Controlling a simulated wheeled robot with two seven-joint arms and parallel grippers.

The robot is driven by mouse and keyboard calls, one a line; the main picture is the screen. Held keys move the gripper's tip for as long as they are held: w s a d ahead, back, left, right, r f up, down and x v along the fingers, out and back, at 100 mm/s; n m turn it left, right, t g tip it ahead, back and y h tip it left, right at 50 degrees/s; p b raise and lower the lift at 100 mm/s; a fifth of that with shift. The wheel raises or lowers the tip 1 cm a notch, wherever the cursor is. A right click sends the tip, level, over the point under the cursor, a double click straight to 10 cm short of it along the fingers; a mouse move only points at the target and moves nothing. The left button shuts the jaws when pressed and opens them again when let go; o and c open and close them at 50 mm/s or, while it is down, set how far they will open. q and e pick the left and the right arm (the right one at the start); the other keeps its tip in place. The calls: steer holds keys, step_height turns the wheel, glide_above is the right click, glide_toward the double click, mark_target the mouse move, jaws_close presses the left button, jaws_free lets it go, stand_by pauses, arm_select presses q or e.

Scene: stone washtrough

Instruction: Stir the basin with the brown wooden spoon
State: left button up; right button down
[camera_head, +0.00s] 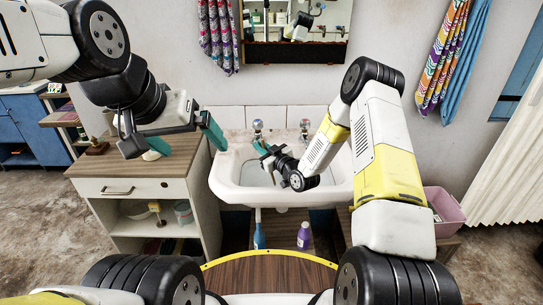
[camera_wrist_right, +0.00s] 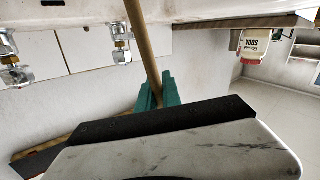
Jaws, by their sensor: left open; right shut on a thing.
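The white basin (camera_head: 228,188) is fixed to the wall in the middle of the head view, with two taps at its back edge. My right gripper (camera_head: 262,148) is over the basin. In the right wrist view, the teal fingers (camera_wrist_right: 159,94) are shut on the brown wooden spoon (camera_wrist_right: 148,58), a plain brown handle whose far end leaves the picture. The spoon's bowl is not visible, and I cannot tell whether it touches the basin. My left gripper (camera_head: 184,138) is open and empty above the wooden-topped cabinet, left of the basin.
The cabinet (camera_head: 130,189) stands close beside the basin. Blue (camera_head: 259,236) and purple (camera_head: 303,236) bottles stand below the basin. A pink bin (camera_head: 446,212) is at the right. A mirror (camera_head: 292,52) hangs above. In the right wrist view, a white container with a red lid (camera_wrist_right: 256,44) shows.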

steer(key=w, duration=0.1)
steer(key=w+d+f, duration=0.1)
steer(key=shift+w+d+f, duration=0.1)
steer(key=shift+w+f, duration=0.1)
steer(key=shift+w, duration=0.2)
steer(key=a+r, duration=0.3)
steer(key=r, duration=1.1)
steer(key=shift+w+a+r, duration=0.2)
steer(key=shift+w+a, duration=0.05)
steer(key=shift+a, duration=0.15)
stand_by(0.7)
